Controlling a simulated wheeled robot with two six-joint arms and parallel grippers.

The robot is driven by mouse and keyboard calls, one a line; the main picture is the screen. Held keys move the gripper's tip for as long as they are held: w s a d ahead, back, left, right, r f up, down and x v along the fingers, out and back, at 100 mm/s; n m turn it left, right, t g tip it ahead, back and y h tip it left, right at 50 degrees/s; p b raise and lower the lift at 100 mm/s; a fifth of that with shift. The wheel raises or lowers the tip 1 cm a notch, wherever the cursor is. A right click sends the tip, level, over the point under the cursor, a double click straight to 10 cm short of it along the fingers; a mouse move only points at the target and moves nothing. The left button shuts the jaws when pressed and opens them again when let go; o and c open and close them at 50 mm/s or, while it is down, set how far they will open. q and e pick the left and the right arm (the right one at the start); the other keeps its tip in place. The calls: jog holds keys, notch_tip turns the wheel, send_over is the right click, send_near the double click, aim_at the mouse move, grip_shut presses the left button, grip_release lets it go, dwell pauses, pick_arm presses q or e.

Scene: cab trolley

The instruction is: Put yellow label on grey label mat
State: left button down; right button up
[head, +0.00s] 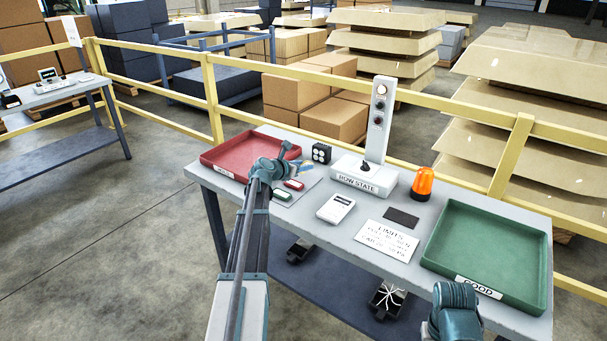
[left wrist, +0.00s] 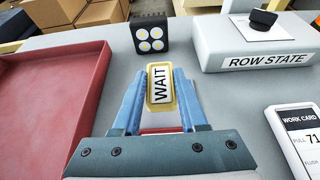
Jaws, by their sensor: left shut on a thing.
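My left gripper (head: 296,166) is shut on the yellow label, at the back left of the table in the head view. In the left wrist view the yellow label (left wrist: 162,84), reading WAIT, sits between the fingertips of the gripper (left wrist: 160,92). The label looks held over the tabletop; its exact height I cannot tell. A small dark grey mat (head: 402,218) lies bare behind the LIMITS card, well to the right of the gripper. My right gripper is outside the picture; only part of my right arm shows at the bottom right.
A green label (head: 283,196) and a red label (head: 293,184) lie near the gripper. A red tray (head: 232,140) is left, a green tray (head: 485,205) right. The ROW STATE box (head: 362,180), white work card device (head: 336,207), LIMITS card (head: 387,240) and orange beacon (head: 423,184) stand between.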

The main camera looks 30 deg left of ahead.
aim_at(303, 179)
pick_arm(q)
jog(key=shift+w+f+b, duration=0.25)
jog(key=shift+f+b, duration=0.65)
jog(key=shift+w+f+b, duration=0.2)
jog(key=shift+f+b, duration=0.7)
jog(key=shift+f, duration=0.2)
jog(key=shift+c, duration=2.2)
grip_release()
jog(key=shift+r, duration=0.15)
jog(key=shift+s+r, duration=0.1)
jog(key=shift+r, duration=0.1)
jog(key=p+v, duration=0.4)
jog(key=v, duration=0.7)
jog(key=shift+s+p, duration=0.35)
jog(key=shift+s, duration=0.05)
